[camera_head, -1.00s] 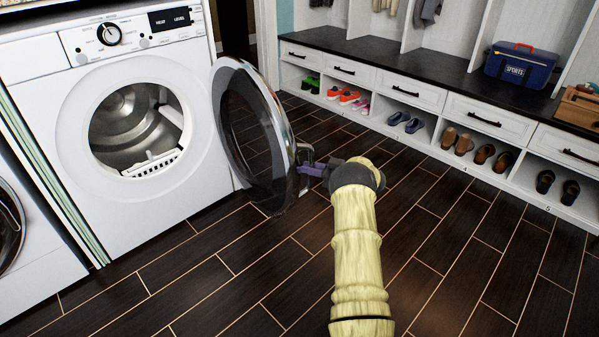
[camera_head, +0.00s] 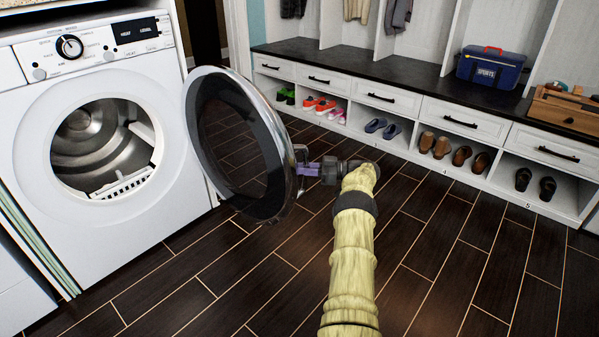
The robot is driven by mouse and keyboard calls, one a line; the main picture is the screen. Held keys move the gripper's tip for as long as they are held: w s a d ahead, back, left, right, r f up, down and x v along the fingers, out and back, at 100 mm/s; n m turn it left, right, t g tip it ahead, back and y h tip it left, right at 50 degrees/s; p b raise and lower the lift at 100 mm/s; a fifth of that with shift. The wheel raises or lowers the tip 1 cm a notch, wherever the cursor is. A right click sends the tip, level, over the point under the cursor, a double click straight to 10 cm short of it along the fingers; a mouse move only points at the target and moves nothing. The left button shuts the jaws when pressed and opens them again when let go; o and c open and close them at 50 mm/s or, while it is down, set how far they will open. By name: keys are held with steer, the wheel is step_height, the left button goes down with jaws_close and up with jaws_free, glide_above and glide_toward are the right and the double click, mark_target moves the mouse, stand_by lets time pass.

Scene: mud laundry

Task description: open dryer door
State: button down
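The white dryer (camera_head: 95,225) stands at the left with its control panel on top. Its round door (camera_head: 199,100), dark glass in a chrome rim, is swung wide out to the right. The round opening shows the bare metal drum (camera_head: 85,140). My gripper (camera_head: 301,166) is at the door's outer right rim, at about mid height. It seems to touch the rim there. The fingertips are small and partly hidden against the rim, so I cannot tell whether they are closed on it.
A white bench (camera_head: 375,72) with drawers and shoe cubbies runs along the back right. A blue sports bag (camera_head: 490,70) and a wooden box (camera_head: 565,108) sit on it. The dark tiled floor (camera_head: 440,270) between dryer and bench is clear.

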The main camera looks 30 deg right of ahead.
steer(key=shift+w, duration=0.15)
steer(key=c, duration=1.3)
jaws_free()
steer(key=v, duration=0.7)
steer(key=shift+d+p, duration=0.3)
steer(key=shift+f, duration=0.1)
